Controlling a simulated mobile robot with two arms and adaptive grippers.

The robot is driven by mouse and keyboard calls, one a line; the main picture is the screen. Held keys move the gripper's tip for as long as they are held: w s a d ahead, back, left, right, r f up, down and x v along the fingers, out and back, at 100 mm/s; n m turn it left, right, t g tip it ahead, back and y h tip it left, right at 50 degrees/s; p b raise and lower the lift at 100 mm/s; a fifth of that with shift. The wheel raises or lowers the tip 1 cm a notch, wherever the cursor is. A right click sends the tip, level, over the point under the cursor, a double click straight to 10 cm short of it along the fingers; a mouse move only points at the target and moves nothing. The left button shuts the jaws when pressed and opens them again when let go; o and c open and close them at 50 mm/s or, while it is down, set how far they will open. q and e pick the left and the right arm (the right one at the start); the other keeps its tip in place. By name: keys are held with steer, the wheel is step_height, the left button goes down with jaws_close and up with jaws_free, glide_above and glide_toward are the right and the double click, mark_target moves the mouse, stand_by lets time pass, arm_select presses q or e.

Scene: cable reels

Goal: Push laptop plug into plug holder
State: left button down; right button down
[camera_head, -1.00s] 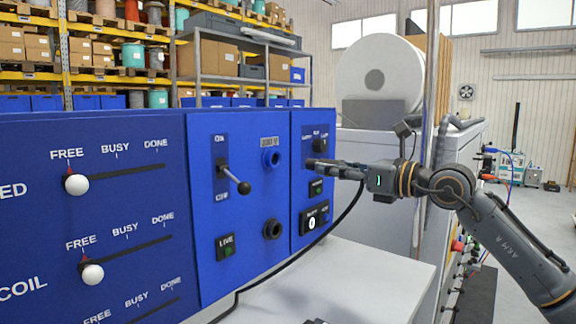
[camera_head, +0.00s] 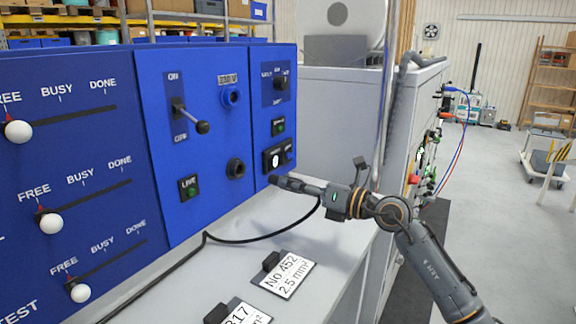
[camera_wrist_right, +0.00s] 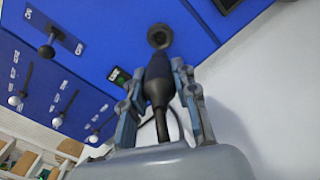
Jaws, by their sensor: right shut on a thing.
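My right gripper (camera_head: 300,186) is shut on a black plug (camera_wrist_right: 158,78), whose dark tip points toward the blue panel. The fingers sit on both sides of the plug in the right wrist view, and its black cable runs back between them. A dark round socket (camera_head: 236,168) is in the lower part of the blue panel, below a blue-ringed socket (camera_head: 230,97). The dark socket also shows in the right wrist view (camera_wrist_right: 159,37), just beyond the plug tip. In the head view the plug is right of this socket, apart from it. My left gripper is not in view.
The blue panel has a lever (camera_head: 194,121), a LIVE button (camera_head: 189,188) and white-knobbed sliders (camera_head: 50,223). The black cable (camera_head: 235,240) lies across the worktop.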

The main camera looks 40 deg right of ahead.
mark_target(270, 179)
steer(key=shift+p+x, duration=0.85)
steer(key=shift+x, duration=2.9)
steer(key=shift+p, duration=0.8)
steer(key=shift+p+x, duration=0.5)
steer(key=shift+x, duration=1.2)
steer(key=c, duration=1.3)
jaws_free()
steer(key=shift+r, duration=0.1)
steer(key=o, duration=0.3)
steer(key=shift+w, duration=0.15)
steer(key=shift+o, duration=0.2)
